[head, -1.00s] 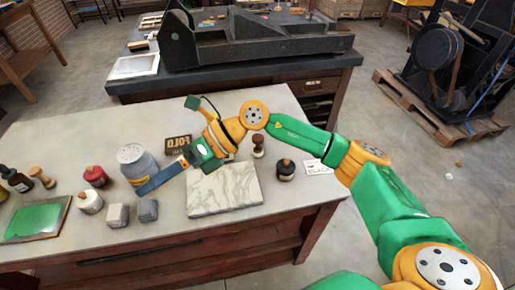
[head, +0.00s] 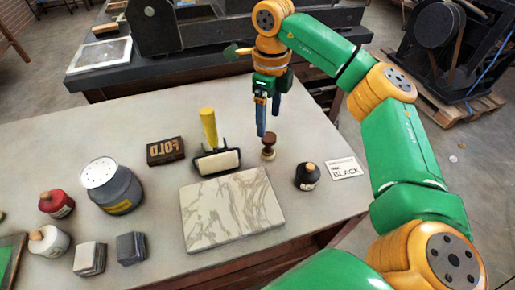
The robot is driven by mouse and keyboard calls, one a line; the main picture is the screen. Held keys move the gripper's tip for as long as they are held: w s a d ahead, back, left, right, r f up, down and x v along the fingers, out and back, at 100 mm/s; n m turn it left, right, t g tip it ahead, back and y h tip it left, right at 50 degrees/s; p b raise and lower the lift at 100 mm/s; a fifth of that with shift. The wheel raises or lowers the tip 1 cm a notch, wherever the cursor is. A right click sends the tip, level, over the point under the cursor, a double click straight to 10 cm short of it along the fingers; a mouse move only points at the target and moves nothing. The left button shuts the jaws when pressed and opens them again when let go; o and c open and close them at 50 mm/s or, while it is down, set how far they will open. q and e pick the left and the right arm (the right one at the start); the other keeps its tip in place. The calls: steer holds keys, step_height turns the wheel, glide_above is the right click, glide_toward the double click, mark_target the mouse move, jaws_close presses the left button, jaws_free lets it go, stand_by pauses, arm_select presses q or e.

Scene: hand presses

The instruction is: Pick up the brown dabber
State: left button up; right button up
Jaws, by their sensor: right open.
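The brown dabber (head: 269,147) stands upright on the pale table just behind the marble slab, its dark knob on top and a lighter base below. My right gripper (head: 268,125) points down directly above and slightly behind it in the picture. Its blue fingers are apart and nothing is between them. The fingertips are near the dabber's knob; whether they touch it I cannot tell. My left gripper is not in view.
A yellow-handled roller (head: 217,155) lies left of the dabber, behind the marble slab (head: 232,209). A black dabber (head: 307,176) and a "BLACK" card (head: 344,168) are to the right. A FOLD block (head: 165,151) and a grey can (head: 115,187) stand left.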

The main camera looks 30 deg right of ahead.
mark_target(269, 136)
steer(key=shift+s+f, duration=0.2)
steer(key=shift+f, duration=0.2)
steer(key=shift+s+f, duration=0.1)
steer(key=shift+f, duration=0.15)
steer(key=f, duration=0.4)
steer(key=f+p, duration=0.1)
steer(key=f, duration=0.1)
steer(key=shift+w+d+f, duration=0.1)
steer(key=shift+w+d, duration=0.15)
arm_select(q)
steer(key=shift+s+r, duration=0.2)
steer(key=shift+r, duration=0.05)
arm_select(e)
jaws_close()
